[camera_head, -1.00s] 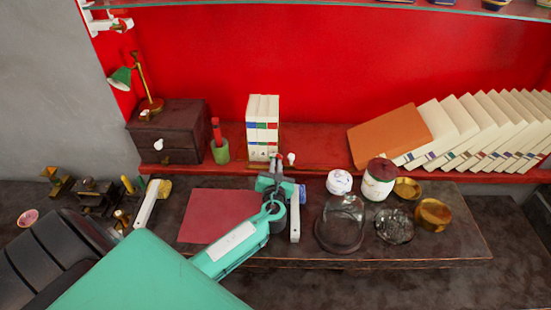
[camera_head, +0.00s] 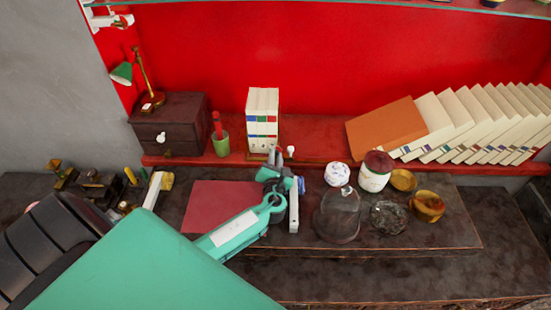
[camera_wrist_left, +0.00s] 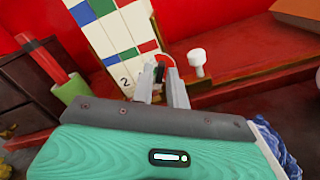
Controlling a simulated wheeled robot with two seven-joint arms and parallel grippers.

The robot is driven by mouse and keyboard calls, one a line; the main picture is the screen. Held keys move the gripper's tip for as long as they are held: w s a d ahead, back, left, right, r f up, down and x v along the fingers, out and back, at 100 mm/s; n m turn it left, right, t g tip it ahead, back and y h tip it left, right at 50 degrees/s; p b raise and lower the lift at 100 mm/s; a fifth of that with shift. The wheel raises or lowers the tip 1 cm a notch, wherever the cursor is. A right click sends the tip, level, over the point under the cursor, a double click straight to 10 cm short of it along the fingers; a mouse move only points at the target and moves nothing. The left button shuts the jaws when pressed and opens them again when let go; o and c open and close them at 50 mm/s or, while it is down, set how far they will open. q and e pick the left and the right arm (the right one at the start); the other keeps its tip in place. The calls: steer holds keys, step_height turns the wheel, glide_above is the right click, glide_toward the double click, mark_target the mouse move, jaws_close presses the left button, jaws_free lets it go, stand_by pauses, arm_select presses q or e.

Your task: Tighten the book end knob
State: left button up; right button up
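A small white knob (camera_head: 290,151) stands at the front of the red shelf, just right of a row of upright white books (camera_head: 263,112). I take it for the book end knob; the book end itself is not clear. The knob also shows in the left wrist view (camera_wrist_left: 196,62), right of my fingers. My left gripper (camera_head: 273,156) is in front of the books, left of the knob and apart from it. In the left wrist view its two fingers (camera_wrist_left: 160,78) are a little apart, with no knob between them. My right gripper is out of view.
A green cup (camera_head: 221,146) and a dark drawer box (camera_head: 168,127) stand left of the books. An orange book (camera_head: 386,133) leans on a slanted row at right. A glass dome (camera_head: 338,218) and a lidded jar (camera_head: 376,172) stand on the lower table.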

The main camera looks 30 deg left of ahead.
arm_select(q)
steer(key=shift+o, duration=1.1)
steer(key=shift+s+d, duration=0.1)
steer(key=shift+s, duration=0.05)
steer(key=b+v, duration=0.3)
steer(key=v, duration=0.9)
steer(key=shift+s+f, duration=0.1)
steer(key=shift+s, duration=0.15)
steer(key=shift+s+d, duration=0.3)
steer(key=shift+s, duration=0.15)
